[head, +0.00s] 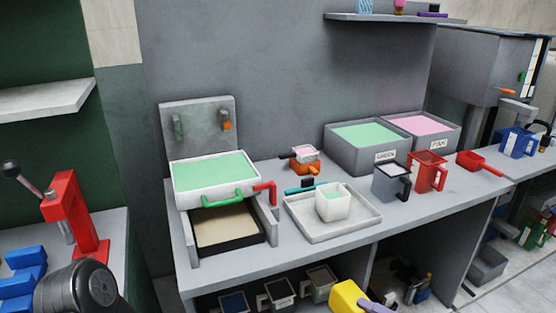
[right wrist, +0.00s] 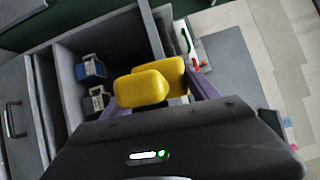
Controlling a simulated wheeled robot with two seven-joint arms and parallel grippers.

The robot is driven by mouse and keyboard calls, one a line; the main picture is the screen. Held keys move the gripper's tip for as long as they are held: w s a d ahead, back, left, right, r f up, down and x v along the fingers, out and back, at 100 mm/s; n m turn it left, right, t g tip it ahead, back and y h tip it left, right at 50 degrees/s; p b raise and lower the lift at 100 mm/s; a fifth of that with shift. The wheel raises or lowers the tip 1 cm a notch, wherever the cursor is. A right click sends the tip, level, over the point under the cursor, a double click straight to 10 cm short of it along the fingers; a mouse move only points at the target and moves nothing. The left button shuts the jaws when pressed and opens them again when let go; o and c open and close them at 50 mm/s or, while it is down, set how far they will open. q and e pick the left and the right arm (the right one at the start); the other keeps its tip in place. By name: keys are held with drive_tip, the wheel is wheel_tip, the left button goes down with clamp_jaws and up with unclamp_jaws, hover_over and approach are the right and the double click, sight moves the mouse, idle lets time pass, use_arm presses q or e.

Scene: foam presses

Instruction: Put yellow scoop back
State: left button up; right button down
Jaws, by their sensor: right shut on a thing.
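The yellow scoop (head: 348,298) is at the bottom edge of the head view, low in front of the counter. My right gripper, with purple fingers (head: 376,306), is at it. In the right wrist view the yellow scoop (right wrist: 142,88) shows as two rounded yellow parts between the fingers of my right gripper (right wrist: 158,92), which is shut on it. Its handle and full shape are hidden. My left gripper is not in view.
Under the counter are small scoops (head: 278,293) in an open compartment. On the counter (head: 420,200) stand a press with a green-filled tray (head: 215,172), a white tray (head: 350,226) with a cup, bins (head: 367,160), and grey and red jugs (head: 428,172). A red press (head: 72,215) stands left.

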drive_tip(key=shift+a+r+m+t+h, duration=0.25)
drive_tip(key=shift+r+m+t+h, duration=0.15)
drive_tip(key=shift+m+t, duration=0.1)
drive_tip(key=shift+w+a+r+m+t+h, duration=0.1)
drive_tip(key=shift+m+t+h, duration=0.35)
drive_tip(key=shift+t+h, duration=0.05)
drive_tip(key=shift+w+a+r+m+t+h, duration=0.1)
drive_tip(key=shift+m+t+h, duration=0.35)
drive_tip(key=shift+t+h, duration=0.05)
drive_tip(key=shift+d+f+m+t+h, duration=0.15)
drive_tip(key=shift+m+t+h, duration=0.3)
drive_tip(key=shift+h, duration=0.25)
drive_tip(key=shift+s+d+f+m+t+h, duration=0.2)
drive_tip(key=shift+f+m+t+h, duration=0.2)
drive_tip(key=shift+m+t+h, duration=0.4)
drive_tip(key=shift+d, duration=0.1)
